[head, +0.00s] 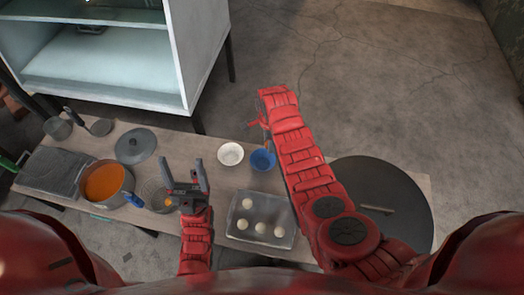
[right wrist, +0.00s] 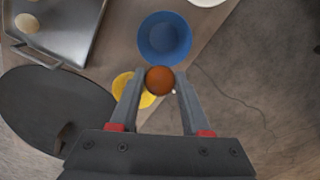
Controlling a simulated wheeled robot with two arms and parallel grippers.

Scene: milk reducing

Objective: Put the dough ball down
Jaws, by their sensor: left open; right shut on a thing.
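My right gripper (right wrist: 160,88) is shut on a brown-orange dough ball (right wrist: 159,77) in the right wrist view. The ball shows just below the rim of the blue bowl (right wrist: 165,36), with a yellow round thing (right wrist: 127,88) partly behind the fingers. How high the ball is held I cannot tell. In the head view the blue bowl (head: 263,160) is beside my right forearm, and the right fingers and ball are hidden. My left gripper (head: 184,173) is open and empty near the wire strainer (head: 153,188). A metal tray (head: 284,238) holds several pale dough balls.
A white bowl (head: 230,153) stands left of the blue one. A pot of orange liquid (head: 106,184), a lid (head: 135,145) and a dark stove (head: 50,172) are at the left. A large black disc (head: 402,192) is at the right. A pale cabinet (head: 110,60) stands behind the table.

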